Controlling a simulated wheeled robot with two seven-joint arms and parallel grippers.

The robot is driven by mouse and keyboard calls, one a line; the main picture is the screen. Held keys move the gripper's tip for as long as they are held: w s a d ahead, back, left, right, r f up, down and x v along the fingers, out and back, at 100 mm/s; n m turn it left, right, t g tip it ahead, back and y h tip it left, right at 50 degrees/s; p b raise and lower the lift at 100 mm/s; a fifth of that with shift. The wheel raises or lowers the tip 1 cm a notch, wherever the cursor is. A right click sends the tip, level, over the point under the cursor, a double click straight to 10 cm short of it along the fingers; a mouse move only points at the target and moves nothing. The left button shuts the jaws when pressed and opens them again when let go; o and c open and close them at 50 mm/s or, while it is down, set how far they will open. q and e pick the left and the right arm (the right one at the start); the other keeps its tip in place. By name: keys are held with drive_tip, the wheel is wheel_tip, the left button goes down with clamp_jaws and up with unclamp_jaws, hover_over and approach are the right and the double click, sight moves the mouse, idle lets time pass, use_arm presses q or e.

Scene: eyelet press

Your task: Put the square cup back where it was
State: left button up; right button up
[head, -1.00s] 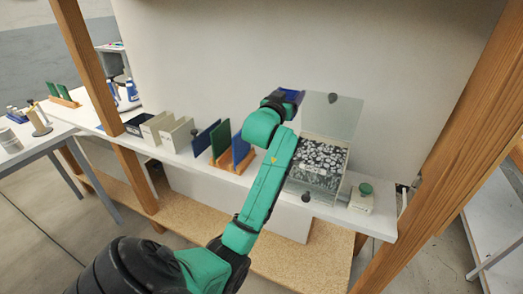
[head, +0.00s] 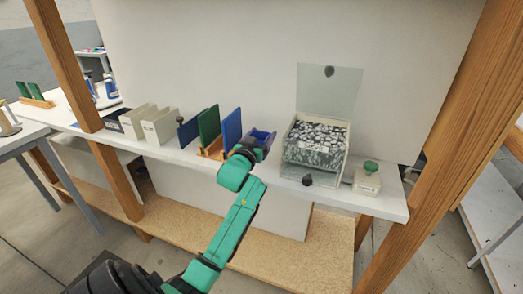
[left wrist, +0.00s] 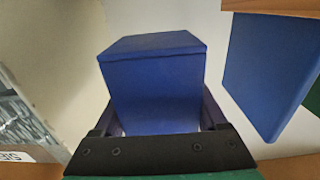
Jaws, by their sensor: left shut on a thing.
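In the left wrist view the cup (left wrist: 152,85) fills the middle, between the dark fingers. My left gripper (head: 250,147) is shut on it. My own wrist hides part of the cup in the head view, and I cannot tell whether its base touches the shelf. My right gripper is not in view.
The wooden rack (head: 211,153) with green and blue boards stands close on the left. The box (head: 317,150) with a raised clear lid stands on the right, then a small block with a green knob (head: 368,178). Cream bins (head: 158,126) stand further left. The shelf (head: 384,205) ends at right.

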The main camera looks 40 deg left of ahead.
use_arm(q)
wheel_tip(320, 180, down, 5)
drive_tip(key=shift+r, duration=0.15)
drive_tip(key=shift+b, duration=0.3)
drive_tip(key=o, duration=1.3)
